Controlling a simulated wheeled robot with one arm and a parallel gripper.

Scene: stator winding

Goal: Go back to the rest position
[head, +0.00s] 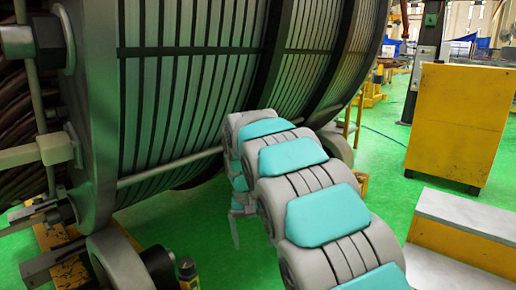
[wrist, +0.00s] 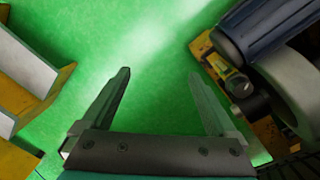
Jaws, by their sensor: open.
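My gripper (wrist: 157,85) is open in the wrist view. Its two fingers stand wide apart with only green floor between them, and it holds nothing. In the head view my grey and teal arm reaches forward in front of the stator (head: 190,95), a large drum with dark slots along its surface. The gripper end is mostly hidden behind the arm links there; a thin finger (head: 234,230) shows below them, beside the stator's lower side.
A yellow cabinet (head: 455,125) stands at the right, with a grey-topped yellow step (head: 465,215) before it. A support roller (head: 118,262) sits under the stator at lower left. In the wrist view, yellow structures (wrist: 40,65) stand left. Green floor (wrist: 150,35) is clear between.

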